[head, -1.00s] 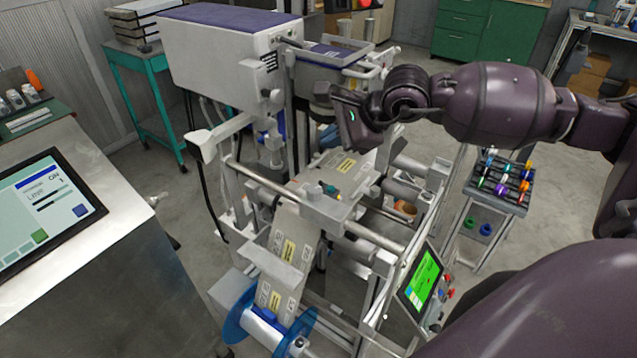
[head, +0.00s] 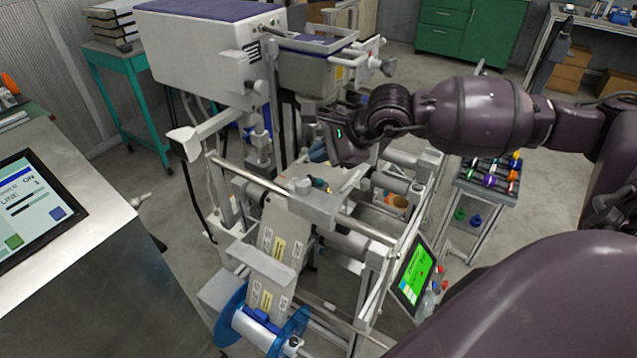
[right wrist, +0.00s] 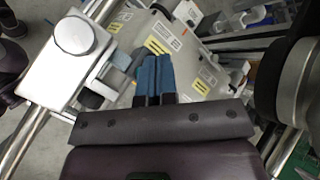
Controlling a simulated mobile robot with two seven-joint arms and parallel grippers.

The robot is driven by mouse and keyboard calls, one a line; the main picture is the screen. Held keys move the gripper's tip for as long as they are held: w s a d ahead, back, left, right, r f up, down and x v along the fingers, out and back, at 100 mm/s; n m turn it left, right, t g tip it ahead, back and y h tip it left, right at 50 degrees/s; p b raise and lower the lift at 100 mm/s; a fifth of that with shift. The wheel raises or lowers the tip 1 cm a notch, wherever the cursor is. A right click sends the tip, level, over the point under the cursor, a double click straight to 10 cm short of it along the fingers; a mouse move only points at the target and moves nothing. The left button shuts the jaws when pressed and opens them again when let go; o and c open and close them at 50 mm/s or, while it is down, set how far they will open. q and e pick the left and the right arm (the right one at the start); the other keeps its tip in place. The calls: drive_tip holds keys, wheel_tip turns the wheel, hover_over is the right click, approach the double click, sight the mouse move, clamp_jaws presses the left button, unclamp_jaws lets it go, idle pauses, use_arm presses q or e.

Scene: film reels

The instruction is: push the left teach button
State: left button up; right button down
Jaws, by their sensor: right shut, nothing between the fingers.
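My right gripper (head: 319,154) hangs over the web machine in the head view, above the crossbar. In the right wrist view its two blue fingers (right wrist: 153,64) are together with nothing between them. A grey metal block with a round knob (right wrist: 75,34) sits on the rail left of the fingers. In the head view, a small sensor with teal and yellow parts (head: 320,184) sits on the crossbar just below the gripper. I cannot make out the left teach button clearly in either view. My left gripper is not in view.
A printed web (head: 277,248) runs down to a blue-flanged reel (head: 232,316). A green screen (head: 415,275) with buttons stands at the machine's right. A console screen (head: 35,205) is at the left. The large white housing (head: 200,50) rises behind the crossbar.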

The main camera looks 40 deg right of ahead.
sight(320, 183)
wheel_tip(320, 183, down, 3)
drive_tip(key=shift+r+b, duration=0.1)
drive_tip(key=shift+b, duration=0.5)
drive_tip(key=shift+f, duration=0.25)
idle(0.6)
idle(0.7)
drive_tip(key=shift+f+b, duration=0.4)
idle(0.4)
